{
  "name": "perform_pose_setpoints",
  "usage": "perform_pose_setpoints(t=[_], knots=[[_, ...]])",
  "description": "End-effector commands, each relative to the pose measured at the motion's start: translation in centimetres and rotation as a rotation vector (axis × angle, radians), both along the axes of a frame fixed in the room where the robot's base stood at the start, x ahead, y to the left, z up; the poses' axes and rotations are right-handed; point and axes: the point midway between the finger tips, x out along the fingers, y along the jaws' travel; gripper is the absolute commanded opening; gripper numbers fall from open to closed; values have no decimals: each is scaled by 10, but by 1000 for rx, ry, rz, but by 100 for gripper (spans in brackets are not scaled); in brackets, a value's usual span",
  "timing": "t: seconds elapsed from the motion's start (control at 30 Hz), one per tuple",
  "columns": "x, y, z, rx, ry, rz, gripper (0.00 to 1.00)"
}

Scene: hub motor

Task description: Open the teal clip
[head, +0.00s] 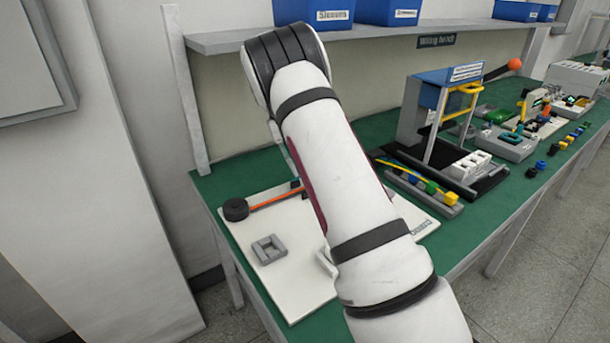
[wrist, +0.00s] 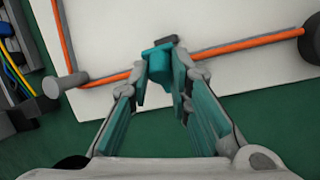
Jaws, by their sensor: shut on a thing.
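The teal clip (wrist: 158,60) sits on the orange cable (wrist: 235,48) at the edge of the white board (wrist: 215,22) in the wrist view. My gripper (wrist: 161,80) has its two teal-padded fingers around the clip, one on each side, and is shut on it. I cannot tell whether the clip is open or closed. In the head view my arm hides most of the gripper and the clip. The orange cable also shows there (head: 272,201).
A black round part (head: 236,209) stands at one cable end, and a grey peg (wrist: 66,85) stands where the cable bends. A grey square block (head: 269,249) lies on the board. A blue-topped frame (head: 446,76) and several coloured parts fill the green bench further right.

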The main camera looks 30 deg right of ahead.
Motion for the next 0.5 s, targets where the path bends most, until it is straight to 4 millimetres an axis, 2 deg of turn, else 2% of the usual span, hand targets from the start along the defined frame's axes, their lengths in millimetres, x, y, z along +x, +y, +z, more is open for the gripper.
perform_pose_setpoints(t=[0.1,0.5], knots=[[8,1,-4,-6,70,1,0],[10,1,1,-8,216,2,0]])
